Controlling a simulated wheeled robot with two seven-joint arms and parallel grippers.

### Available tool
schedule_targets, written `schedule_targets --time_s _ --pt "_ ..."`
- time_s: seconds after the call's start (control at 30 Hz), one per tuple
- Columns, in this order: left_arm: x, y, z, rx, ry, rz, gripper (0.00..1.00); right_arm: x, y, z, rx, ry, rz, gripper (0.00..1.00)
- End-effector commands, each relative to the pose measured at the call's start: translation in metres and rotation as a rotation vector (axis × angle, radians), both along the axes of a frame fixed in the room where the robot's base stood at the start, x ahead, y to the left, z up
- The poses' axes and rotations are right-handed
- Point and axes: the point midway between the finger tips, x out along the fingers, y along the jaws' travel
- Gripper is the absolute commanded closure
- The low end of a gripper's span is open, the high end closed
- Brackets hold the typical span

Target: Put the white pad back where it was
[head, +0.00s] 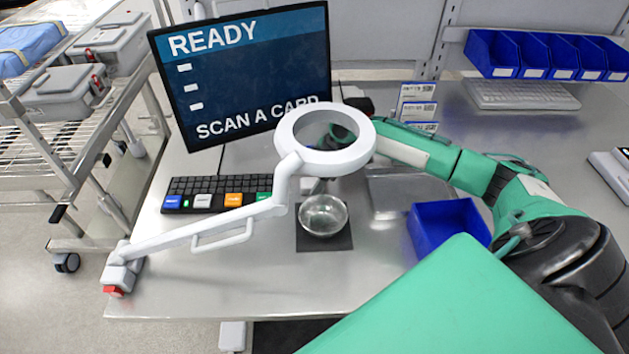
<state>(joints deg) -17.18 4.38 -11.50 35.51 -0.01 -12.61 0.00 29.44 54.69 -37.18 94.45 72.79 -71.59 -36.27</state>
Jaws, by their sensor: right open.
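I cannot make out the white pad for certain in the head view. My right arm reaches in from the right, and its gripper (318,186) is mostly hidden behind the white ring magnifier lamp (360,150). The gripper is open, just behind a clear round bowl (324,216). The bowl stands on a dark square mat (338,242). I cannot tell whether the fingers touch the bowl. My left gripper is not in view.
A monitor (250,75) reading "SCAN A CARD" and a keyboard (205,190) are at the left. A blue bin (428,235) and a grey tray (395,190) lie under my right arm. Blue bins (495,60) hang at back right.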

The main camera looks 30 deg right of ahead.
Motion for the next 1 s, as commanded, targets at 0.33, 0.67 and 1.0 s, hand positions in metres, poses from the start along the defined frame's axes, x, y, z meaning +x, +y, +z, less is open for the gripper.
schedule_targets --time_s 0.33,0.67,1.0 --pt "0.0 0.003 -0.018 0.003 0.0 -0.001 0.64 -0.014 -0.025 0.066 -0.003 -0.003 0.0 0.38" --pt "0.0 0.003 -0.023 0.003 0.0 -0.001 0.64 -0.022 -0.035 0.099 0.0 0.0 0.001 0.38" --pt "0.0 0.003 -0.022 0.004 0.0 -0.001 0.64 -0.022 -0.035 0.101 0.0 0.0 0.001 0.38"
